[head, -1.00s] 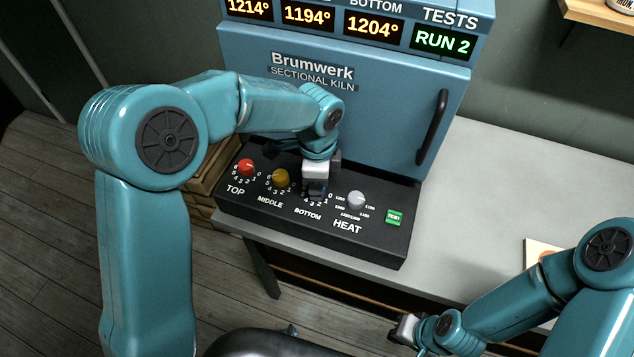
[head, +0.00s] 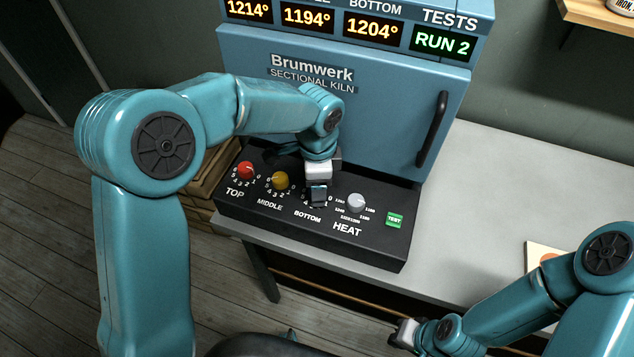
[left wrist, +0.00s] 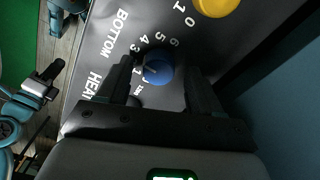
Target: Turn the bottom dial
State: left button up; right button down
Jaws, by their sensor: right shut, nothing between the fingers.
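The bottom dial (left wrist: 158,71) is a round blue knob with a pale pointer line, seen in the left wrist view on the black panel. My left gripper (left wrist: 160,78) is open, with one dark finger on each side of the dial and a narrow gap visible at both sides. Whether the fingers are at the dial's height or above it is unclear. In the head view my left gripper (head: 319,194) covers the dial, just above the BOTTOM label. My right gripper (head: 405,333) is shut and empty at the lower right, away from the panel.
The red top dial (head: 246,170) and yellow middle dial (head: 280,181) sit left of my left gripper. The grey heat dial (head: 356,202) and green test button (head: 394,219) sit right. The kiln (head: 390,110) stands close behind. The grey table (head: 520,180) is mostly clear at right.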

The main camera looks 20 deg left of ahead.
pick_arm(q)
jog(key=shift+f, duration=0.1)
notch_tip(320, 180, up, 16)
jog(key=shift+r, duration=0.2)
dwell(0.3)
jog(key=shift+s, duration=0.2)
dwell(0.3)
